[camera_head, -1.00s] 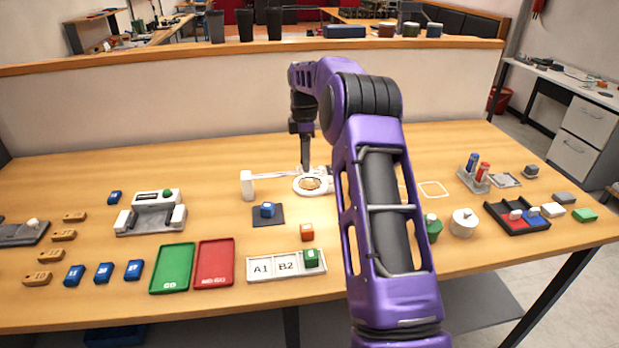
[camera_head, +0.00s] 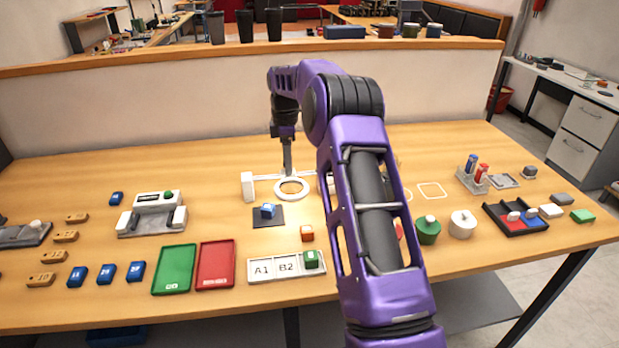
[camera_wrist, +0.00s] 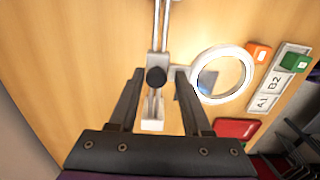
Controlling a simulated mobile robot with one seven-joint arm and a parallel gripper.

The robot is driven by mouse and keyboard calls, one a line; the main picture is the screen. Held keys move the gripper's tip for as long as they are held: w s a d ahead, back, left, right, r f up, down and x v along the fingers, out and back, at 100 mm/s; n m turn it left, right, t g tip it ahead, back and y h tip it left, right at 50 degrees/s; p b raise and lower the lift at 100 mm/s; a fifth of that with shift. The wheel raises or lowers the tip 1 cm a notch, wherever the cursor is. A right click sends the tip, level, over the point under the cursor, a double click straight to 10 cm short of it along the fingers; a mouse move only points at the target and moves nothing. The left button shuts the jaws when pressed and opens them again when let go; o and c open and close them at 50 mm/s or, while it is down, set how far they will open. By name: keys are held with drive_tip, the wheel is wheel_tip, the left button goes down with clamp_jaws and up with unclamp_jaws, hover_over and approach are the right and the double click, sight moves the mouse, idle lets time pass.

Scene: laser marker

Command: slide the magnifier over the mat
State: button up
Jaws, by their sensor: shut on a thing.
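The magnifier (camera_head: 292,198) is a white ring on a rail behind the dark mat (camera_head: 260,222). A blue cube (camera_head: 268,210) sits on the mat. In the wrist view the magnifier ring (camera_wrist: 246,88) is right of my fingers and overlaps part of the dark mat (camera_wrist: 183,92). My gripper (camera_head: 287,174) points down at the rail, just behind the ring. In the wrist view my gripper (camera_wrist: 160,76) is shut on the magnifier's black knob (camera_wrist: 156,77), which lies between the fingertips. In the head view my fingers hide the knob.
The rail's white left post (camera_head: 247,186) stands close left of the ring. An orange cube (camera_head: 307,233) and a label tray (camera_head: 262,268) with a green cube (camera_head: 311,259) lie in front. Green (camera_head: 174,270) and red (camera_head: 215,264) trays lie front left.

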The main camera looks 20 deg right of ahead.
sight(266, 177)
drive_tip(key=shift+w+a+f+p, duration=0.2)
drive_tip(key=shift+a+f+p, duration=0.1)
drive_tip(key=shift+a, duration=0.75)
drive_tip(key=shift+w+a+f+p, duration=0.15)
drive_tip(key=shift+a+f+p, duration=0.15)
drive_tip(key=shift+a, duration=0.7)
drive_tip(key=shift+w+a+f+p, duration=0.2)
drive_tip(key=shift+a+p, duration=0.15)
drive_tip(key=shift+a, duration=0.7)
drive_tip(key=o, duration=0.8)
drive_tip(key=shift+w+d+f, duration=0.1)
drive_tip(key=shift+c, duration=0.2)
wheel_tip(266, 177, up, 8)
drive_tip(key=shift+w+f, duration=0.2)
drive_tip(key=shift+f, duration=0.05)
